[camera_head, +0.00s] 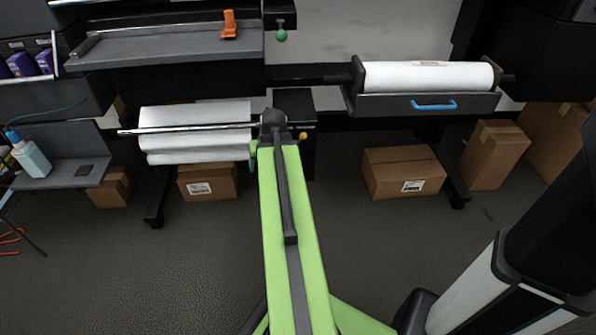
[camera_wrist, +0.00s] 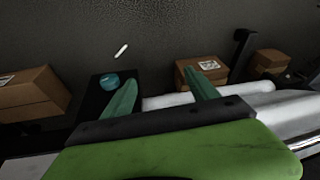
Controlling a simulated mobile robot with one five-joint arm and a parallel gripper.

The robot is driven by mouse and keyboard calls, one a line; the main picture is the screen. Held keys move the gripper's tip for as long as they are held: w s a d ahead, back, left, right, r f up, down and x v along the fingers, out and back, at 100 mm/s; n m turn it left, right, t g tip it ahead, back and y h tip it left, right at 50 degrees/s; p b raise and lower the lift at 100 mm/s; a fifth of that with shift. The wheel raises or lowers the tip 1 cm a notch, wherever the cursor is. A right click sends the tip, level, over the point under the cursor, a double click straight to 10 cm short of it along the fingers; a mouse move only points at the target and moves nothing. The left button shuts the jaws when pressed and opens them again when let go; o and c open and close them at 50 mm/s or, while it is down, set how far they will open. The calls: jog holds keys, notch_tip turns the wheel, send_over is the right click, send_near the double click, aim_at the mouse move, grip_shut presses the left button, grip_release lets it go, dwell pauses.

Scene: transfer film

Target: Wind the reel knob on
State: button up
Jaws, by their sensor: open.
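My gripper (camera_wrist: 160,74) is open, its two green fingers spread with nothing between them. In the head view only a green part of it (camera_head: 254,151) shows beside the dark wrist. A round teal knob (camera_wrist: 110,82) sits on a black housing (camera_wrist: 92,104), just left of the left finger in the wrist view. I cannot tell for sure whether this is the reel knob. The housing also shows in the head view (camera_head: 308,157), with a small orange-yellow knob (camera_head: 303,135) on its right side. A silvery film roll (camera_head: 196,143) lies left of the housing.
A white roll (camera_head: 428,76) rests in a dark cradle with a blue handle (camera_head: 433,104). A shelf (camera_head: 175,45) carries an orange piece (camera_head: 229,24). A green ball knob (camera_head: 281,35) hangs nearby. Cardboard boxes (camera_head: 404,172) stand under the machine; the floor in front is clear.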

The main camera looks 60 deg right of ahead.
jog(key=s+d+r+m+h, duration=0.1)
jog(key=s+d+r+m, duration=0.1)
jog(key=s+d, duration=0.8)
jog(key=b+x, duration=1.5)
jog(key=x, duration=0.3)
jog(key=shift+d+b, duration=0.25)
jog(key=shift+b, duration=0.05)
jog(key=shift+w+r, duration=0.1)
jog(key=shift+c, duration=0.2)
jog(key=c, duration=1.3)
jog(key=t+y+b, duration=0.1)
jog(key=m+t+b, duration=0.1)
jog(key=t, duration=0.1)
jog(key=shift+s+d+t+y+b, duration=0.1)
jog(key=shift+s+t+y+b, duration=0.1)
jog(key=shift+t+y+b, duration=0.15)
